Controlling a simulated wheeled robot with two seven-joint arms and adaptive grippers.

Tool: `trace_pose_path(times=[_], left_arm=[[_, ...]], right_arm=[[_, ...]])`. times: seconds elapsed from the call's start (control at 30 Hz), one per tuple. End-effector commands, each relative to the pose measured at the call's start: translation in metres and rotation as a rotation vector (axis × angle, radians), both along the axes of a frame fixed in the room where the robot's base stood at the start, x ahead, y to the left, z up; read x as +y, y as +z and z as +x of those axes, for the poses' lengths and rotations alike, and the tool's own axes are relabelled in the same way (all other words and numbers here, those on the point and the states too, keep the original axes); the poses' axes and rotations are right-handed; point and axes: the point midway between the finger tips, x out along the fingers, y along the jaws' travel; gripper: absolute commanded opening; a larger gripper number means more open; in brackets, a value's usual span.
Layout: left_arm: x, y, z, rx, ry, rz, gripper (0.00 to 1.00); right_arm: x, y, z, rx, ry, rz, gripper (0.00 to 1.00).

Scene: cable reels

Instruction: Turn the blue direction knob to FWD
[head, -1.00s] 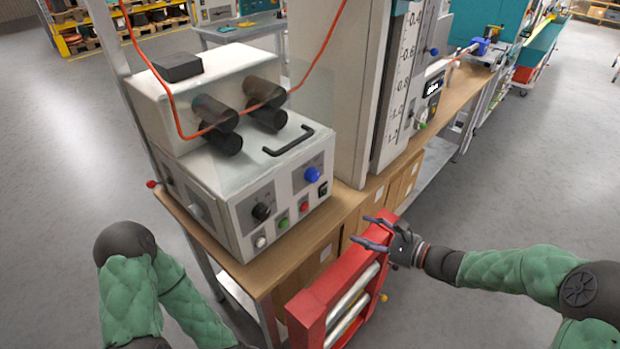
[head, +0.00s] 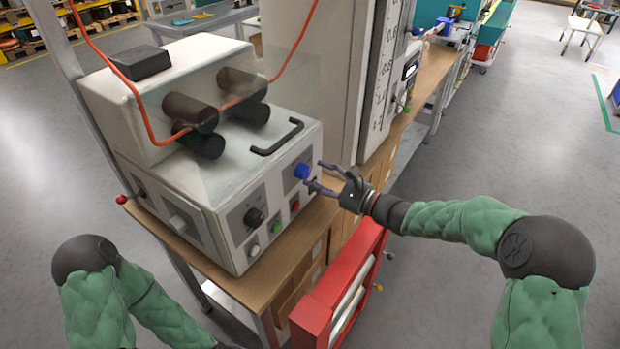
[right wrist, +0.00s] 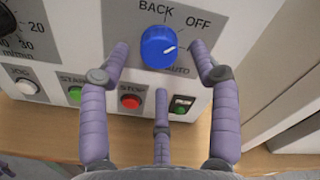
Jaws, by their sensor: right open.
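The blue direction knob (head: 302,171) is on the right of the white machine's front panel. In the right wrist view the knob (right wrist: 159,47) has a white pointer line aimed right. BACK shows above it, OFF at upper right and AUTO at lower right, partly covered; I cannot read FWD. My right gripper (head: 314,173) is open at the knob. In the right wrist view two fingertips of the gripper (right wrist: 159,47) flank the knob left and right, with a third finger below. I cannot tell whether they touch it. My left gripper is out of view.
Below the knob are a green button (right wrist: 74,94), a red STOP button (right wrist: 130,101) and a rocker switch (right wrist: 182,104). A black knob (head: 254,217) is to the left. A red frame (head: 340,290) stands in front of the wooden bench (head: 262,270).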

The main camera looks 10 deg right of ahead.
Motion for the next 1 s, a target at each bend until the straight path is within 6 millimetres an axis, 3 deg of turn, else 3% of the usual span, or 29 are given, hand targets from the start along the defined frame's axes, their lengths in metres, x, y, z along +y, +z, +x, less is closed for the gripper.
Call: trace_pose_path(times=[0.2,0.6,0.8,1.0], left_arm=[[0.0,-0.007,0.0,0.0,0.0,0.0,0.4],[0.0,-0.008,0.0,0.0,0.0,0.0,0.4],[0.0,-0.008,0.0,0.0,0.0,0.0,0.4],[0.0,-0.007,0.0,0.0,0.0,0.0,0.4]], right_arm=[[0.018,-0.001,0.017,0.0,0.002,0.0,0.63],[0.021,0.0,0.021,0.001,-0.001,0.0,0.63],[0.021,0.0,0.021,0.002,-0.001,0.0,0.08],[0.021,0.0,0.021,0.005,-0.001,0.003,0.07]])
